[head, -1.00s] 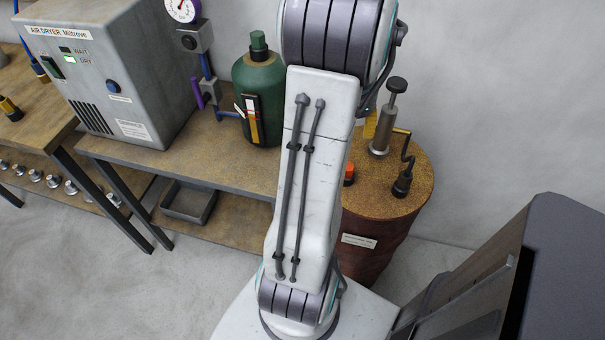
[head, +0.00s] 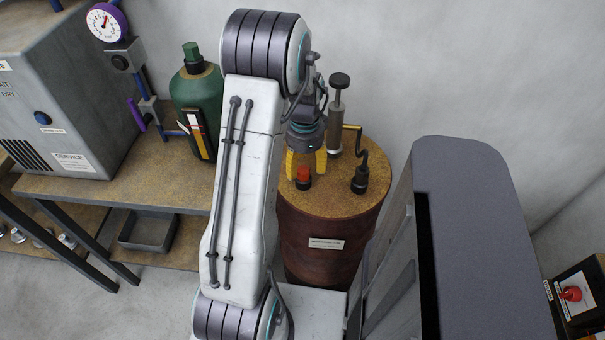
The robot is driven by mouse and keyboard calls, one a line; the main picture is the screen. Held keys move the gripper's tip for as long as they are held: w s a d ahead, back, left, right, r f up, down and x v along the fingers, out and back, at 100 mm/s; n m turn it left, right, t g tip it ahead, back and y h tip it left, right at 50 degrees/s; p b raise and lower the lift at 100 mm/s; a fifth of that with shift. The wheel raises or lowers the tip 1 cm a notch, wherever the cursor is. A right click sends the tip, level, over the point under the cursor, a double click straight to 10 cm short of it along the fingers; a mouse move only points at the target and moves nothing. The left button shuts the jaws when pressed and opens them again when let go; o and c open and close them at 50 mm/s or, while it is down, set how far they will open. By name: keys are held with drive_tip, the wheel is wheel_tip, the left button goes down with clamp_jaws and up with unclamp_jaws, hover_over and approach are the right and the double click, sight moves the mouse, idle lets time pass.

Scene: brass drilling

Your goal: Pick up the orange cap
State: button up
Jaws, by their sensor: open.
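The orange cap (head: 304,173) sits on top of a small black base on the barrel (head: 335,205), near its left front side. My gripper (head: 305,175) has yellow fingers pointing down, one on each side of the cap. The fingers are open, and a gap shows between the cap and the fingers. From this angle I cannot tell how far the fingertips are from the barrel top, or whether they are level with the cap in depth.
A grey hand pump (head: 338,115) with a hose and black fitting (head: 360,181) stands on the barrel. A green bottle (head: 196,100) is on the workbench (head: 90,190) at left. A tall dark cabinet (head: 465,200) is close at right.

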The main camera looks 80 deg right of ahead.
sight(305, 169)
drive_tip(key=shift+s+f, duration=0.1)
drive_tip(key=shift+f, duration=1.6)
drive_tip(key=shift+c, duration=0.2)
clamp_jaws()
